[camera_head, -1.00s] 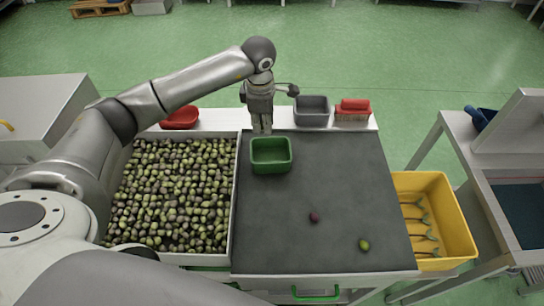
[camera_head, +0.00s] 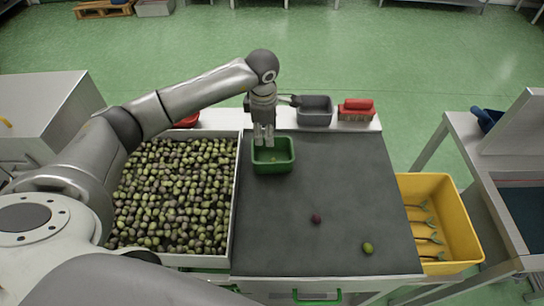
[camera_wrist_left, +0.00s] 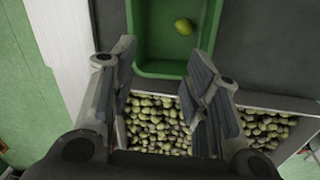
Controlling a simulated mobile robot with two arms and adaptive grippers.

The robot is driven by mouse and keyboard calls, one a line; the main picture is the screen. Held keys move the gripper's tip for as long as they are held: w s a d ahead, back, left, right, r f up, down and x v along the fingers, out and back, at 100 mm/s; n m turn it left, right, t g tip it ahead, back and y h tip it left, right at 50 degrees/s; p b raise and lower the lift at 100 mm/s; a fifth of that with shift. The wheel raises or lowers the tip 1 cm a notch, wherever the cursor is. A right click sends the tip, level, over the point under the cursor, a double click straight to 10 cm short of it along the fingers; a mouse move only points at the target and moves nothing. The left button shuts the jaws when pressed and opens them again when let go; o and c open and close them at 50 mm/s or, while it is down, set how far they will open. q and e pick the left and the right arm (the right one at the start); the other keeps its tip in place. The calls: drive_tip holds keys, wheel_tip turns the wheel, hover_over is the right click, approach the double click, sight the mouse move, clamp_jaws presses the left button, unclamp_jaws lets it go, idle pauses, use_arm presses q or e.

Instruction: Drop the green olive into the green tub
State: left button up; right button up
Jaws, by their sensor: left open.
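The green tub (camera_head: 286,168) stands at the back left of the dark work surface. A green olive (camera_wrist_left: 183,26) lies inside on its floor in the left wrist view; it also shows as a small spot in the head view (camera_head: 274,160). My left gripper (camera_head: 264,144) is above the back left part of the tub, pointing down. Its fingers are apart with nothing between them, as the left wrist view (camera_wrist_left: 160,55) also shows. A second green olive (camera_head: 368,248) lies on the dark surface at the front right. My right gripper is not in view.
A dark red olive (camera_head: 316,219) lies on the dark surface (camera_head: 340,180). A white-walled bin (camera_head: 238,205) full of olives stands left of it. A yellow crate (camera_head: 461,225) stands to the right.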

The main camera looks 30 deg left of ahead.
use_arm(q)
drive_tip(key=shift+r, duration=0.1)
wheel_tip(320, 180, up, 12)
drive_tip(key=s, duration=0.1)
drive_tip(key=shift+s+d, duration=0.2)
drive_tip(key=shift+d, duration=0.05)
drive_tip(key=shift+f, duration=0.25)
